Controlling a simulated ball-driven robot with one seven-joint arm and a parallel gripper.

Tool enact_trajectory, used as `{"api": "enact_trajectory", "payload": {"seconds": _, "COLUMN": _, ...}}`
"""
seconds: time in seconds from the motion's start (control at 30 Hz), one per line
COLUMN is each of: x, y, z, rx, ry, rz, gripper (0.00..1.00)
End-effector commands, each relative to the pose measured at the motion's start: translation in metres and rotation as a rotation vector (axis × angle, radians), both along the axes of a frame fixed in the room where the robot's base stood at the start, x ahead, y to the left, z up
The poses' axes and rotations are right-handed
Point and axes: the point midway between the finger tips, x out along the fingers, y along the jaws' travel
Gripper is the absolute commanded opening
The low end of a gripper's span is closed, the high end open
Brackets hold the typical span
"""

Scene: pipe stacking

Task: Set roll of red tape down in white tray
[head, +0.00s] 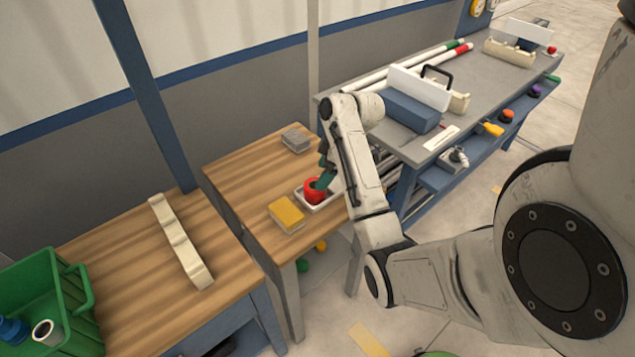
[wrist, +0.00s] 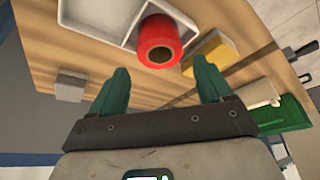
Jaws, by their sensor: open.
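The roll of red tape (head: 313,192) sits in the white tray (head: 322,207) on the wooden table. In the wrist view the red roll (wrist: 176,34) shows its dark core and overlaps the near rim of the tray (wrist: 90,30), at one of its compartments. My gripper (head: 324,178) is right at the roll in the head view. In the wrist view my gripper (wrist: 160,78) has its two green fingers spread wide, with nothing between them. The roll lies just beyond the fingertips. Part of the tray is hidden by the roll and my gripper.
A yellow sponge-like block (head: 287,214) lies beside the tray, and a grey block (head: 296,139) sits farther back on the table. A second wooden table holds a cream notched rack (head: 180,240) and a green crate (head: 75,290). A grey workbench (head: 480,80) stands at right.

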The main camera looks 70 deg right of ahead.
Motion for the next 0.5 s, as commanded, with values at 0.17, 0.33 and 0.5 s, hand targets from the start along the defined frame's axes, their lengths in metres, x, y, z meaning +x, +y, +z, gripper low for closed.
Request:
{"api": "enact_trajectory", "payload": {"seconds": 0.17, "x": -0.013, "y": -0.003, "z": 0.037, "rx": -0.001, "ry": 0.000, "rz": 0.001, "gripper": 0.79}}
{"api": "enact_trajectory", "payload": {"seconds": 0.33, "x": -0.019, "y": -0.004, "z": 0.048, "rx": 0.000, "ry": 0.001, "rz": -0.001, "gripper": 0.79}}
{"api": "enact_trajectory", "payload": {"seconds": 0.5, "x": -0.020, "y": -0.004, "z": 0.051, "rx": 0.001, "ry": 0.001, "rz": 0.000, "gripper": 0.79}}
